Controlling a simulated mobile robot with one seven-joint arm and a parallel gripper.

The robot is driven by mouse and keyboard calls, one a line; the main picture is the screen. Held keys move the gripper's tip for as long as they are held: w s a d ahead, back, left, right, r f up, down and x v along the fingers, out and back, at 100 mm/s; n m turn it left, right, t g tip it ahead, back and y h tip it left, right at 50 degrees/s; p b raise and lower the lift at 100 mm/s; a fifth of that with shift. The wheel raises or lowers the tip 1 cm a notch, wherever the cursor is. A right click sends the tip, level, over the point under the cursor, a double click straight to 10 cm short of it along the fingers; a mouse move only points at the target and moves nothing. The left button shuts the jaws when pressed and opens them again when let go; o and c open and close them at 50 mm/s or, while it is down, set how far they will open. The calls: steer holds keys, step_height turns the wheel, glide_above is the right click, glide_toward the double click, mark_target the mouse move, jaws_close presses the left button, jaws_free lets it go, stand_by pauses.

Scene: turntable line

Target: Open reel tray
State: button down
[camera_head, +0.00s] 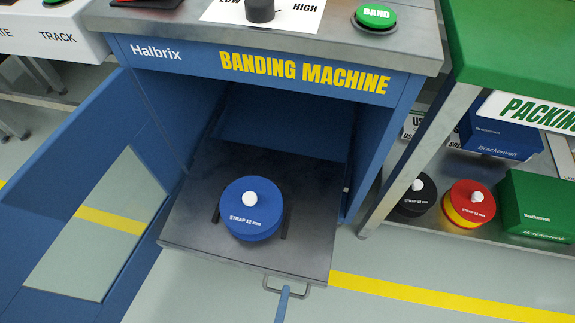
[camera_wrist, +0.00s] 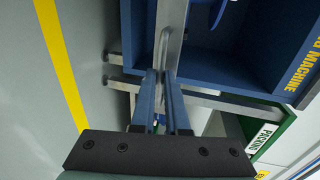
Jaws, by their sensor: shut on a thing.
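The reel tray (camera_head: 190,220) is a dark grey metal plate standing well out of the blue banding machine (camera_head: 140,75). A blue reel with a white knob (camera_head: 251,215) sits on it, marked "STRAP 12 mm". The tray handle (camera_head: 306,291) is a small grey metal loop at the tray's front edge. My gripper (camera_head: 285,289) is at this handle. In the wrist view its two blue fingers (camera_wrist: 163,75) are closed around the handle (camera_wrist: 163,48), close to the tray edge (camera_wrist: 173,15). The fingertips partly hide the grip.
The floor before the tray looks clear.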

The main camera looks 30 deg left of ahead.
steer(key=shift+s+d, duration=0.15)
steer(key=shift+s, duration=0.2)
steer(key=c, duration=0.9)
jaws_free()
steer(key=shift+s, duration=0.1)
steer(key=p+v, duration=0.3)
steer(key=v, duration=0.9)
steer(key=shift+s+d+r, duration=0.1)
steer(key=shift+s, duration=0.25)
